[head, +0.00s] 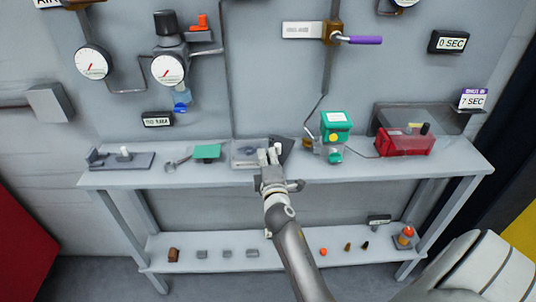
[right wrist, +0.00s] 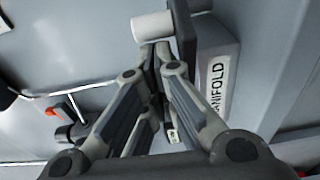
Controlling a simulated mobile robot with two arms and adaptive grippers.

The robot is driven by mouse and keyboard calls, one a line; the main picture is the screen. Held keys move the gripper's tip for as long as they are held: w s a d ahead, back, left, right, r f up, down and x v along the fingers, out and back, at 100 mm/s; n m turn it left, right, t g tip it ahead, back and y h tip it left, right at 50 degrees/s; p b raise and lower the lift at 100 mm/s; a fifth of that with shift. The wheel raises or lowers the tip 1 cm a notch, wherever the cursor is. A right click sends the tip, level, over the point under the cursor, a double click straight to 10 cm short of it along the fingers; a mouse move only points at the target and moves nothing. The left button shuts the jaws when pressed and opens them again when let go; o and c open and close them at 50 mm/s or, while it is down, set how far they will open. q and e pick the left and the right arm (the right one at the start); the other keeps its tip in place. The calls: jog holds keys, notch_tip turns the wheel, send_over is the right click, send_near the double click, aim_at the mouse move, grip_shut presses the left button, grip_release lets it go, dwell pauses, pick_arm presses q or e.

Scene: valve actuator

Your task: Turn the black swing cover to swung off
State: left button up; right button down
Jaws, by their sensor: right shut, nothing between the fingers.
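The black swing cover shows as a dark, tilted plate (head: 286,146) just right of my right fingertips on the bench. In the right wrist view a dark plate (right wrist: 183,28), which looks like the cover, stands on edge beside a grey block marked "MANIFOLD" (right wrist: 216,80). My right gripper (head: 270,157) reaches over the bench's front edge. In the wrist view its fingertips (right wrist: 158,55) are together and empty, close to the dark plate; whether they touch it I cannot tell. The gripper hides part of the block (head: 244,153). My left gripper is not in view.
A white cylinder (right wrist: 152,25) lies close to the fingertips. On the bench (head: 360,170), a green-topped device (head: 336,124) and a red box (head: 405,141) stand to the right. A green piece (head: 207,152) and a grey fixture (head: 120,160) are to the left. Gauges (head: 168,69) hang on the wall panel behind.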

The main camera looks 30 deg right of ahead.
aim_at(278, 156)
jog(key=shift+w+a, duration=0.15)
jog(key=shift+a, duration=0.05)
jog(key=shift+w+a, duration=0.1)
jog(key=shift+s+d+r+n+y+p, duration=0.15)
jog(key=shift+s+d+n+y+p, duration=0.3)
jog(key=shift+p, duration=0.55)
jog(key=shift+s+d+t+y, duration=0.15)
jog(key=shift+d+t+y, duration=0.1)
jog(key=shift+t, duration=0.05)
jog(key=shift+s+d, duration=0.65)
jog(key=shift+d, duration=0.3)
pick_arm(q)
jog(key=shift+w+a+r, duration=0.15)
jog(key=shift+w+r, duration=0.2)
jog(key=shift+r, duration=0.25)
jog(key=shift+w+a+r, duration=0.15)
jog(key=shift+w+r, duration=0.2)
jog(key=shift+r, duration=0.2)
pick_arm(e)
jog(key=shift+f, duration=0.2)
